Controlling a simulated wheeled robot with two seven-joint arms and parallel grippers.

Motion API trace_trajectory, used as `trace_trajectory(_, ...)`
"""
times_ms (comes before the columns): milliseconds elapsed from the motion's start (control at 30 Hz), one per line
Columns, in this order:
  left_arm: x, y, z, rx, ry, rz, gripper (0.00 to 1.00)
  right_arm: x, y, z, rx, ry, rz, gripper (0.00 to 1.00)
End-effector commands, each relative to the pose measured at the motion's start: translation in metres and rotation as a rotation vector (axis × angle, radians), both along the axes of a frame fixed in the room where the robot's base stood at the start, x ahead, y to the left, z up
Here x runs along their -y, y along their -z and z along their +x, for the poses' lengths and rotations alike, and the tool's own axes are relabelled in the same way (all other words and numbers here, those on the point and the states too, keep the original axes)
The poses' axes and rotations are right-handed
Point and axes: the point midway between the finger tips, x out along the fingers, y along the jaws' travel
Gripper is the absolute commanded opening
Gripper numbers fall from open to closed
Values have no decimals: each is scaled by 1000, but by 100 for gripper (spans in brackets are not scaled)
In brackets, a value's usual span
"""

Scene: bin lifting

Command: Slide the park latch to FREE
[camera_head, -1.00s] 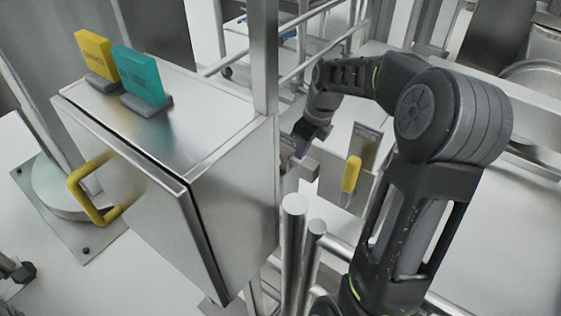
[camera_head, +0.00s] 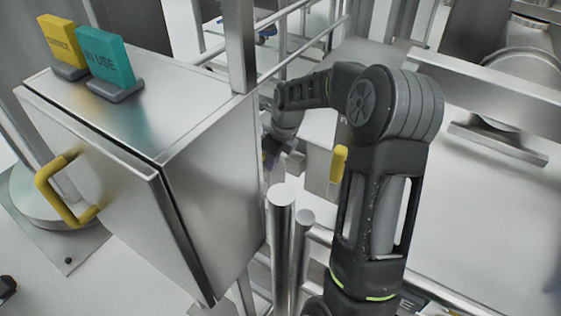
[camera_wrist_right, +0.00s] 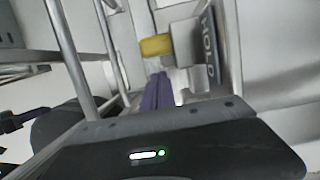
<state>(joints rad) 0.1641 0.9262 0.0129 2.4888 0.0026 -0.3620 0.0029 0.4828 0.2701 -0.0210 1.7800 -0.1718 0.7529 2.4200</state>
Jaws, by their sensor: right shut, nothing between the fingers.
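The latch's yellow knob (camera_head: 338,162) shows beside my right forearm in the head view. In the right wrist view the knob (camera_wrist_right: 155,46) lies sideways beyond the fingertips, next to a grey block and a dark plate (camera_wrist_right: 208,42) lettered HOLD. My right gripper (camera_head: 270,158) is left of the knob in the head view, partly hidden behind the cabinet edge and posts. Its purple fingers (camera_wrist_right: 160,90) are shut and empty, apart from the knob. No FREE marking is readable. My left gripper is not recognisable in either view.
A steel cabinet (camera_head: 214,140) with a yellow handle (camera_head: 60,192) stands at left. A yellow sign (camera_head: 60,44) and a teal IN USE sign (camera_head: 105,62) sit on top. A round-topped metal post (camera_head: 281,210) and rails crowd the space below my right gripper.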

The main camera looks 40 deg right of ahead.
Motion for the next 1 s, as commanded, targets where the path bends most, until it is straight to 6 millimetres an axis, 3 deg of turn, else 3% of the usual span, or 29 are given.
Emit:
trace_trajectory(200, -1, 5, 1, 2, -3, 2, 36, -5, 1, 17, -2, 1, 1, 0)
trace_trajectory(633, -1, 0, 1, 1, -2, 1, 36, -7, -2, 23, -4, -2, 2, 0)
trace_trajectory(833, 5, -25, -4, -8, 11, -7, 36, -17, -6, 54, -5, -3, 2, 0)
trace_trajectory(1000, 8, -32, -8, -14, 19, -12, 36, -22, -2, 72, -3, 1, 0, 0)
